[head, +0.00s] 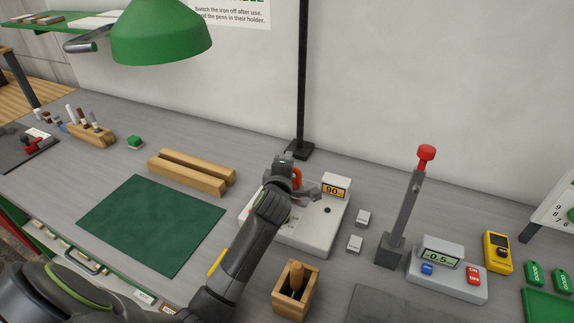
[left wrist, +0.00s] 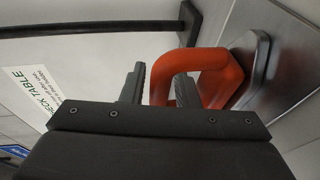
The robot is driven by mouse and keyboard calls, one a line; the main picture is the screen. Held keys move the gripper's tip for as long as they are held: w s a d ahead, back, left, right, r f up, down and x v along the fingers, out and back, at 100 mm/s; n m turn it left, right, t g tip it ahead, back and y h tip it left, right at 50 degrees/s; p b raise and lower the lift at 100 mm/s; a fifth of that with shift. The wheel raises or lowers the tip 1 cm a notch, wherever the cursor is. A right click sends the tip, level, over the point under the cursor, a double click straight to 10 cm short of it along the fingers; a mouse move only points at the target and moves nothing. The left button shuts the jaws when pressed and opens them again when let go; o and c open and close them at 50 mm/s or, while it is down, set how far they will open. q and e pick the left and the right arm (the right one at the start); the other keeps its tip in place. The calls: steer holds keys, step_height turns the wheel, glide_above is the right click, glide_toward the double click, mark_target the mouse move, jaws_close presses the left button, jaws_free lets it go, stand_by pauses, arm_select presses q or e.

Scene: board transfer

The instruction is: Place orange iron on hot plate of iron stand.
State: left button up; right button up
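The iron stand (head: 304,238) is a pale box with a display reading 90 (head: 335,191), right of centre in the head view. The orange iron (head: 297,177) is at its back left side, mostly hidden behind my left gripper (head: 284,162). In the left wrist view, the iron's orange handle (left wrist: 222,78) and dark base (left wrist: 250,62) show clearly. I cannot tell whether the base touches the stand. The hot plate is largely hidden by my arm. My right gripper is not in view.
Wooden rails (head: 190,172) and a green mat (head: 152,222) lie left of the stand. A wooden holder (head: 296,288) stands in front. Small grey blocks (head: 355,244), a red-topped lever (head: 405,215) and a meter (head: 446,272) stand to the right. A black post (head: 301,90) rises behind.

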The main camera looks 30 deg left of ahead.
arm_select(q)
steer(key=shift+o, duration=0.7)
steer(key=shift+r, duration=0.2)
steer(key=shift+s+d, duration=0.1)
steer(key=shift+s, duration=0.15)
steer(key=b+v, duration=0.1)
steer(key=v, duration=1)
steer(key=shift+s+d+b, duration=0.1)
steer(key=shift+s+b, duration=0.1)
steer(key=shift+b, duration=0.1)
steer(key=shift+r, duration=0.1)
